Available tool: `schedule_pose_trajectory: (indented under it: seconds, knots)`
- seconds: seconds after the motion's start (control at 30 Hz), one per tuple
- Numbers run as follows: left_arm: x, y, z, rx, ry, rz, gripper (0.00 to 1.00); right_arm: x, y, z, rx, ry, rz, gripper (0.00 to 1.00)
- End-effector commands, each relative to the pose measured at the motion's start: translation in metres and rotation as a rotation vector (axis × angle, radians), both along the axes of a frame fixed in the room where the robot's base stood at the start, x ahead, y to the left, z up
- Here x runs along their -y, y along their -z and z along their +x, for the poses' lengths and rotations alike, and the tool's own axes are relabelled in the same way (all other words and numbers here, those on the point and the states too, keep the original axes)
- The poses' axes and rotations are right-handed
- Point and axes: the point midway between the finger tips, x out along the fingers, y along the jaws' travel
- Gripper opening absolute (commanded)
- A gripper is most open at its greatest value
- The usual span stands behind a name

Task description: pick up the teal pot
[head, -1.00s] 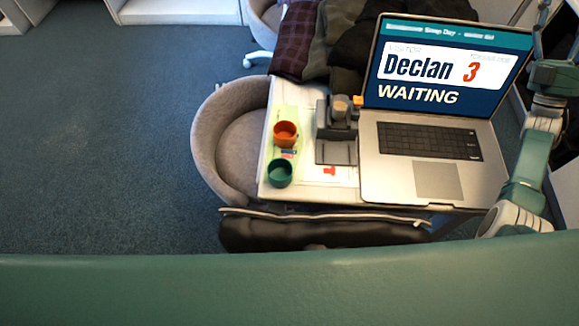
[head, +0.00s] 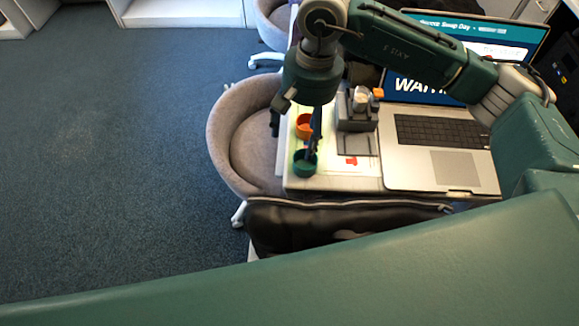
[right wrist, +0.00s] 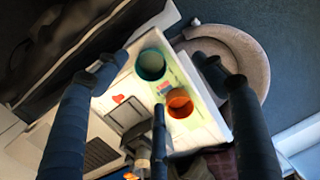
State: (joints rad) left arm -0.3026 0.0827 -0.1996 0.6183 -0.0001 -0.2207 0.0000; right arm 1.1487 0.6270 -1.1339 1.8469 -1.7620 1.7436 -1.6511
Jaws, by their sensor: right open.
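The teal pot (head: 302,169) stands upright near the front left corner of the white table (head: 345,184). It also shows in the right wrist view (right wrist: 151,66), with its open top facing the camera. My right gripper (head: 294,132) is open above the table's left end, and one dark finger partly covers the pot in the head view. In the right wrist view my right gripper (right wrist: 160,72) has its fingers spread around the pot's place in the picture, with nothing held. The height gap to the pot is hard to tell. My left gripper is out of view.
An orange pot (head: 302,120) stands just behind the teal one. A grey device (head: 357,118) and an open laptop (head: 412,178) are to the right. A grey chair (head: 228,135) hugs the table's left side. A black bag (head: 300,226) is at the front edge.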

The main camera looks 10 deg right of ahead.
Motion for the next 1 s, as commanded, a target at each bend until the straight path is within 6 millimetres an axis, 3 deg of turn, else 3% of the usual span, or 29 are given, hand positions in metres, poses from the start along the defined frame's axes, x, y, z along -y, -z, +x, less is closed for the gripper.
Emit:
schedule_pose_trajectory:
  seconds: [0.17, 0.4, 0.67, 0.8, 1.0]
  knots:
    - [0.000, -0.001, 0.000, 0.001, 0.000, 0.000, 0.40, 0.020, 0.016, -0.002, 0.054, -0.138, -0.113, 0.70]
    - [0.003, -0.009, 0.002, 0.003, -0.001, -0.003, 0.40, 0.020, 0.052, -0.002, 0.053, -0.143, -0.114, 0.70]
    - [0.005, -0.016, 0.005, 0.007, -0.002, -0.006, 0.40, 0.020, 0.074, -0.004, 0.052, -0.142, -0.113, 0.70]
    - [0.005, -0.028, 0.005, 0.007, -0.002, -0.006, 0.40, 0.021, 0.094, -0.006, 0.050, -0.140, -0.112, 0.70]
    - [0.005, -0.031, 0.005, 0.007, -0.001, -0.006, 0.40, 0.020, 0.117, -0.005, 0.053, -0.141, -0.111, 0.70]
